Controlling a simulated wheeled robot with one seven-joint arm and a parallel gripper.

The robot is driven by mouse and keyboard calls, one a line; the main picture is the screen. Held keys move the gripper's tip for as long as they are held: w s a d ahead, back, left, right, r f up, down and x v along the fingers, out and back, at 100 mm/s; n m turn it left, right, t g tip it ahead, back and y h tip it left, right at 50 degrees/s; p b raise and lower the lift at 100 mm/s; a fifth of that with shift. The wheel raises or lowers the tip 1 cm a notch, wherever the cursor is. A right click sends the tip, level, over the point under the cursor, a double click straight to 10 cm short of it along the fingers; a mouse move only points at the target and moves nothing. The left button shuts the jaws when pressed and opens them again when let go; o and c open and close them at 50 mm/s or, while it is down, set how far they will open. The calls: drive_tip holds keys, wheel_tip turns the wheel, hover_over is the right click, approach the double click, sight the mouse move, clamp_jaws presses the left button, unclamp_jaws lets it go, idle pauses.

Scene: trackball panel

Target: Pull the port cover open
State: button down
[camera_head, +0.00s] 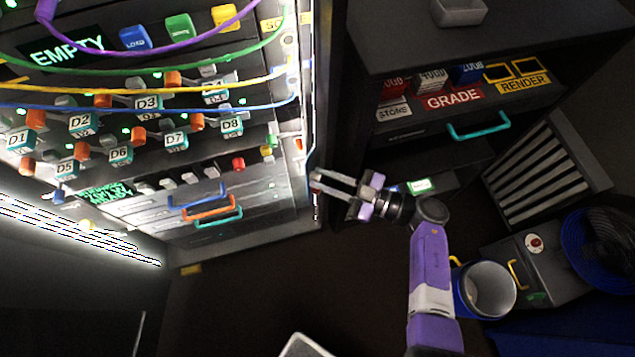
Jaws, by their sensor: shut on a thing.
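My gripper (318,182) is at the right side edge of the lit rack, its two fingers pointing left. The fingers are shut on a small thin piece at that edge, which I take to be the port cover (316,207). It is seen nearly edge-on as a narrow upright strip with a small red spot near the fingertips. Its face and any port behind it are hidden from this view. I cannot tell how far open it stands.
The rack (285,225) at left carries labelled modules, hanging cables and coloured handles. A dark cabinet (400,60) with a teal handle (478,128) stands right of my gripper. A slatted crate (545,180) and a blue mug (487,290) are at right. Dark floor lies below.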

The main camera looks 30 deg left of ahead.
drive_tip(key=g+b, duration=0.1)
drive_tip(key=n+g+b, duration=0.1)
drive_tip(key=shift+w+d+f+n+g+h, duration=0.15)
drive_tip(key=shift+w+d+n+g+h, duration=0.15)
drive_tip(key=shift+w+d+g, duration=0.1)
drive_tip(key=shift+b, duration=0.3)
drive_tip(key=c, duration=1.3)
unclamp_jaws()
drive_tip(key=shift+a+r+p, duration=0.1)
drive_tip(key=shift+r+p, duration=0.2)
drive_tip(key=shift+p, duration=0.05)
